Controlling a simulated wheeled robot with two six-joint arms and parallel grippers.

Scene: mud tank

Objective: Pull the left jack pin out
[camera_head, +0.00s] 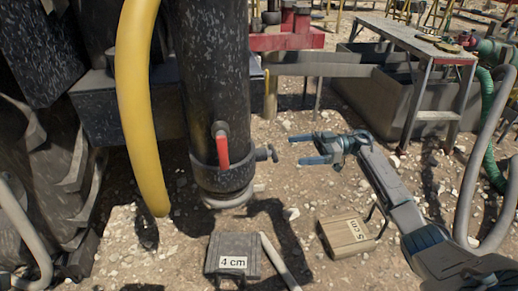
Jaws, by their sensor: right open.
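A black speckled jack leg (213,80) stands upright left of centre, with a collar (225,177) near its lower end. A dark T-shaped pin (265,154) sticks out of the collar's right side, in place. A red handle (222,152) hangs on the leg's front. I cannot tell for sure which is the jack pin. My right gripper (294,150) is open and empty to the right of the dark pin, its fingers pointing left towards it, with a small gap between. My left gripper is not in view.
A thick yellow hose (139,100) hangs left of the leg, beside a large tyre (40,170). A dark block marked 4 cm (233,247) and a tan block marked 5 cm (347,240) lie on the stony ground. A metal step bench (413,38) stands at right.

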